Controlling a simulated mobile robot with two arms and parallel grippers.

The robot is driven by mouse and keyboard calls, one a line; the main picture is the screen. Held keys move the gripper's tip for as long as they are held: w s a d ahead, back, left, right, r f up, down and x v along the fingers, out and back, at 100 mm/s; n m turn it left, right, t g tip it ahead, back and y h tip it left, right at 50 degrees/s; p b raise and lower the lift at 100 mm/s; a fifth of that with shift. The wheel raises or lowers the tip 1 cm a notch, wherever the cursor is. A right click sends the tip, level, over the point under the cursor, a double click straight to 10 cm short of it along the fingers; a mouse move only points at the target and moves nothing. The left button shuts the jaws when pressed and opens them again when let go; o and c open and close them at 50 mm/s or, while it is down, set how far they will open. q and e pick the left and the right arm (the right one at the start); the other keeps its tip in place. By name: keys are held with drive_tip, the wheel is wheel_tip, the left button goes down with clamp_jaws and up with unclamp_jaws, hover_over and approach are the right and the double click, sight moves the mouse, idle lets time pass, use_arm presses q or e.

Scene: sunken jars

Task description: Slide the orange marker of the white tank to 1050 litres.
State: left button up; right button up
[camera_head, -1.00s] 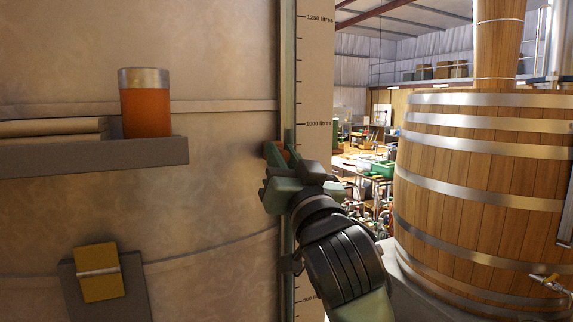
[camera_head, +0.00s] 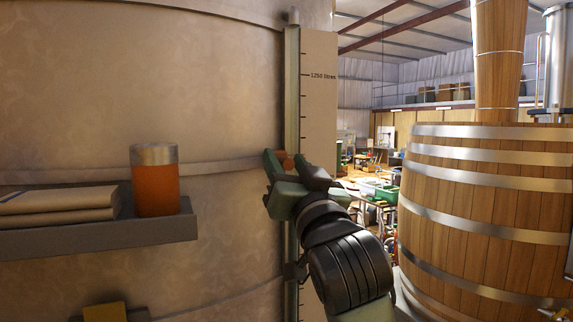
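The pale tank (camera_head: 90,90) fills the left side of the head view. A metal rail (camera_head: 292,70) and a white scale strip (camera_head: 319,125) run up its right edge. The label "1250 litres" is readable near the top; the 1000 litres label is hidden. The orange marker (camera_head: 287,161) sits on the rail, well below the 1250 mark. My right gripper (camera_head: 292,166) is at the marker, with its fingers on either side, apparently gripping it. The fingers partly hide the marker and the nearby ticks. My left gripper is not in view.
A grey shelf (camera_head: 90,240) on the tank holds an orange jar (camera_head: 155,180) with a metal lid and folded cloth or sacks (camera_head: 60,203). A wooden vat (camera_head: 480,205) stands at the right. The rail above the marker looks clear.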

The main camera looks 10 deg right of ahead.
drive_tip(key=shift+s+f, duration=0.25)
drive_tip(key=b+v, duration=0.3)
drive_tip(key=v, duration=0.4)
drive_tip(key=shift+s+b, duration=0.1)
drive_tip(key=shift+b, duration=0.3)
